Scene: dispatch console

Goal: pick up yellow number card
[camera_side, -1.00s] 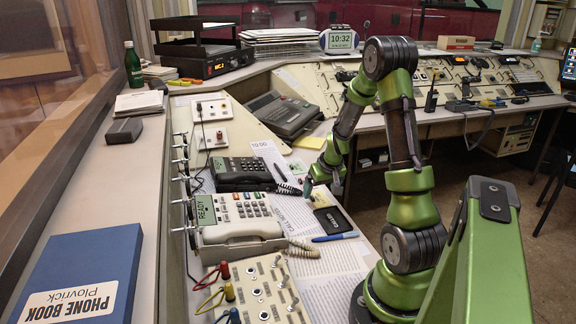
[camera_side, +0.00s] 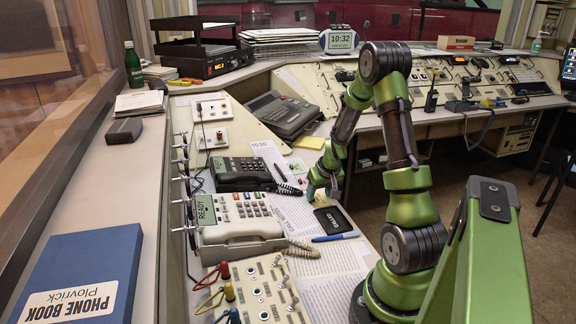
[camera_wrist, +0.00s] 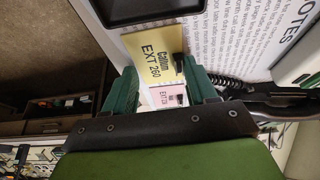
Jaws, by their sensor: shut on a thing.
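The yellow number card (camera_wrist: 150,48), printed "Callum EXT 260", shows in the wrist view at the ends of my gripper's green fingers. My gripper (camera_wrist: 157,82) is shut on it. A small black piece covers part of the card's right edge. A pink card (camera_wrist: 168,96) shows between the fingers, beyond or below the yellow one.
A dark phone (camera_side: 240,174) and a light phone (camera_side: 238,222) with coiled cords stand to the left. Papers cover the desk between.

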